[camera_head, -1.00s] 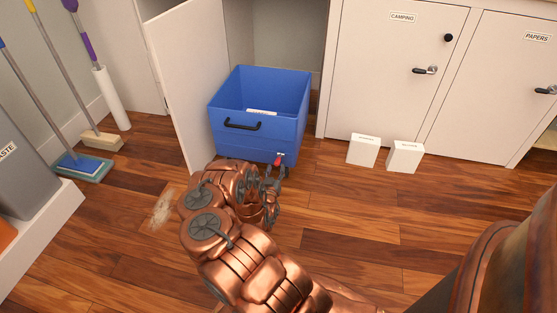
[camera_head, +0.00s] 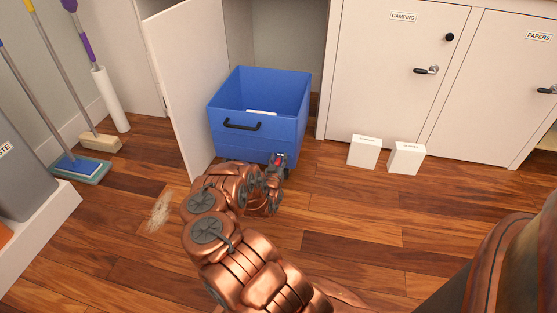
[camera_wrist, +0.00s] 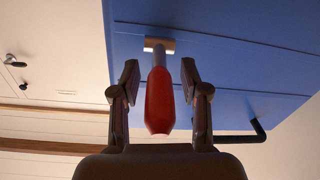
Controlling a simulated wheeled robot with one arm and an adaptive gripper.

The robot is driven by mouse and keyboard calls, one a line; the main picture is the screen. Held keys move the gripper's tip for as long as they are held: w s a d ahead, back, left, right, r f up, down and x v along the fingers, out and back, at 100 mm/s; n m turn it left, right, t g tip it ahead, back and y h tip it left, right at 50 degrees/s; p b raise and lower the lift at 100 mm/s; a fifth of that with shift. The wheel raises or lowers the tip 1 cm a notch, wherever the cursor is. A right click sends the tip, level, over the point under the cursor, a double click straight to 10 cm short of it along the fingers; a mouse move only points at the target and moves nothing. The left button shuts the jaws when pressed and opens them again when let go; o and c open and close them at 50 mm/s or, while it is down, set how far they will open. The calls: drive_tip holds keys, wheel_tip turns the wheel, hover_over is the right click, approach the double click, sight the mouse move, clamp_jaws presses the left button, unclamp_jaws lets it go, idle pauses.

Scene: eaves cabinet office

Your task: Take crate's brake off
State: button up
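The blue crate (camera_head: 255,145) stands on the floor half inside an open cabinet, with a black handle (camera_head: 242,125) on its front. Its brake lever has a red grip (camera_wrist: 159,100) and a grey shaft leading to a tan mount on the blue wall. My gripper (camera_wrist: 160,82) is open in the wrist view, with one finger on each side of the lever and visible gaps on both sides. In the head view my gripper (camera_head: 278,160) is at the crate's lower front right corner, and the red grip shows only as a small patch.
The open cabinet door (camera_head: 185,90) stands left of the crate. Two white boxes (camera_head: 364,152) (camera_head: 406,158) stand on the floor to the right, before shut cabinets. Brooms and a mop (camera_head: 80,166) lean at the left. The wooden floor in front is mostly clear.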

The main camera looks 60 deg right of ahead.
clamp_jaws()
idle(0.3)
